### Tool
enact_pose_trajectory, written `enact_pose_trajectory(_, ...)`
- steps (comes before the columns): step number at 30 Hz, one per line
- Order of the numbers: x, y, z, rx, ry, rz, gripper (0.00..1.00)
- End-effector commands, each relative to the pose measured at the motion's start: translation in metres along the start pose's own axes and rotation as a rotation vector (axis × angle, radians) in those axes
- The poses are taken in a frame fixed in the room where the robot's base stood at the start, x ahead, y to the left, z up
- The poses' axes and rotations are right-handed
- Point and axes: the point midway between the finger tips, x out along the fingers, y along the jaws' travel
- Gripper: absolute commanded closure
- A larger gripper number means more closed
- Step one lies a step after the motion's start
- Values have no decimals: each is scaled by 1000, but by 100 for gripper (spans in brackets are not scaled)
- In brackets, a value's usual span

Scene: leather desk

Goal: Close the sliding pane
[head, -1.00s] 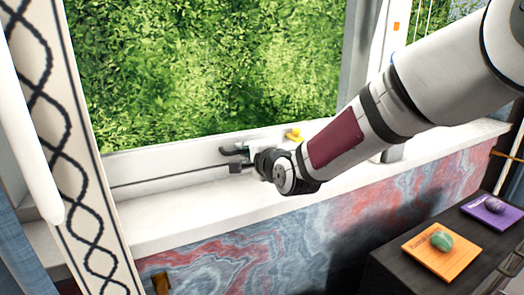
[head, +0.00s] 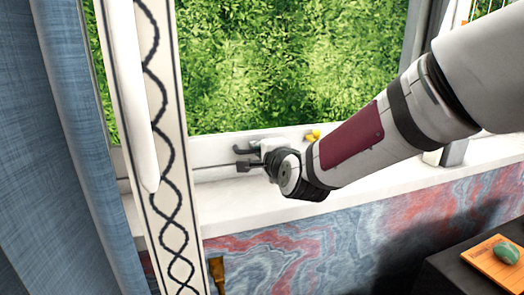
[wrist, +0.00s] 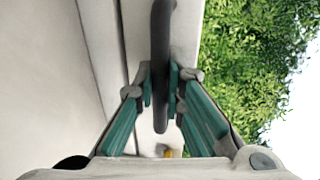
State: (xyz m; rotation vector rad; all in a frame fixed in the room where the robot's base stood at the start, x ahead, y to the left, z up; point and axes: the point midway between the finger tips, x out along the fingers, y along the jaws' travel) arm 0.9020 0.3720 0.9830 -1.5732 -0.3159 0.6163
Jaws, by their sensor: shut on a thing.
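The window pane (head: 300,60) stands at the back, with green foliage seen through it and a white frame below. A dark handle (wrist: 160,75) runs between my fingers in the wrist view. My gripper (wrist: 160,88) is shut on this handle, with the teal-lined fingers on both sides of it. In the head view my gripper (head: 246,160) is at the lower white rail of the window, just above the sill. My wrist hides part of the rail and handle there. A small yellow piece (head: 312,135) shows just right of the gripper.
A patterned strip (head: 165,130) and a blue curtain (head: 65,140) hang at the left, close to the gripper in the picture. The white sill (head: 400,185) runs below the window. A dark cabinet with an orange board (head: 497,262) stands at lower right.

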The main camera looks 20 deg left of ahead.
Motion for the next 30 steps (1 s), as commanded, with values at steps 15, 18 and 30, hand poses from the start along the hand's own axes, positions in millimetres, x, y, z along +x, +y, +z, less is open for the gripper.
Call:
enact_pose_trajectory(15,-4,0,1,-1,-3,1,69)
enact_pose_trajectory(18,-15,-1,1,-2,-3,0,69)
enact_pose_trajectory(30,-88,0,1,-3,-1,1,69)
